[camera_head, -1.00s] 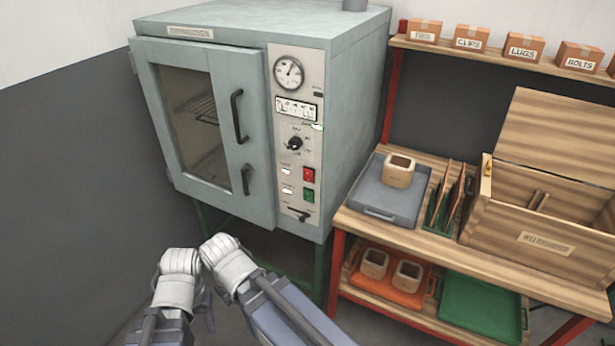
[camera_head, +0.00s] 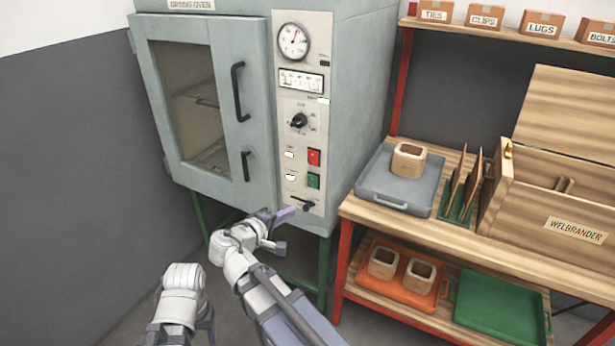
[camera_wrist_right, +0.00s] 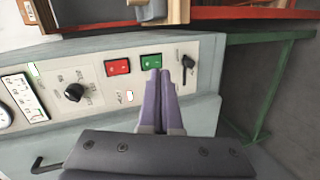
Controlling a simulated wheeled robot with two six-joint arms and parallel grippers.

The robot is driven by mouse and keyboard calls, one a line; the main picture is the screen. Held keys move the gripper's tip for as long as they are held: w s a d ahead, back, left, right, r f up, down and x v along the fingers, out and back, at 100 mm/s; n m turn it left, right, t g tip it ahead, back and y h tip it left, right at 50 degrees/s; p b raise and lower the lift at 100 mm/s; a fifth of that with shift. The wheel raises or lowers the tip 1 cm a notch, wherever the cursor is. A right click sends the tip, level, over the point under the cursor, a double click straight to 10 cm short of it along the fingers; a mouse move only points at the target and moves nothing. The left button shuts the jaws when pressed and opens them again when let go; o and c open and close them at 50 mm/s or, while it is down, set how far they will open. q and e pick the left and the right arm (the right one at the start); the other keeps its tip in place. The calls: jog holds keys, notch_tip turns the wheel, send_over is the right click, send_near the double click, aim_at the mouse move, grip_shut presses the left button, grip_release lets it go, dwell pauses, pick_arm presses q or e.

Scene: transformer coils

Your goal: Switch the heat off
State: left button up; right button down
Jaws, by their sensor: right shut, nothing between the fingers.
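The grey drying oven (camera_head: 255,170) stands with its door (camera_head: 205,110) shut. Its panel has a red switch (camera_head: 314,157), a green switch (camera_head: 313,180), a round black knob (camera_head: 299,121) and a small black lever (camera_head: 303,204) at the bottom. My right gripper (camera_head: 287,214) is shut and empty, just left of and below the lever in the head view. In the right wrist view its purple fingertips (camera_wrist_right: 164,74) appear between the green switch (camera_wrist_right: 151,61) and the lever (camera_wrist_right: 187,63); contact cannot be told. My left gripper is out of view; only part of its arm shows.
A dial gauge (camera_head: 293,41) and a display (camera_head: 301,81) sit higher on the panel. Right of the oven, a wooden bench (camera_head: 430,232) holds a grey tray (camera_head: 376,178), a wooden box (camera_head: 545,209) and upright boards. Orange and green trays lie on its lower shelf.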

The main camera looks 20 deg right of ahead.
aim_at(313, 155)
pick_arm(q)
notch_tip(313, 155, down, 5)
jog(key=b, duration=0.3)
jog(key=shift+b, duration=0.3)
pick_arm(e)
jog(key=w+r+n+t+h, duration=0.1)
jog(key=w+r+t, duration=0.1)
jog(key=w+r+n+t+h, duration=0.1)
jog(key=w+r+t+h, duration=0.1)
jog(key=shift+d+r, duration=0.2)
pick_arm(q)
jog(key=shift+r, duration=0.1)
pick_arm(e)
jog(key=shift+d, duration=0.1)
pick_arm(q)
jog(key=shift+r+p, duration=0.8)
jog(key=shift+p, duration=0.05)
pick_arm(e)
jog(key=x, duration=1.4)
jog(key=shift+r, duration=0.15)
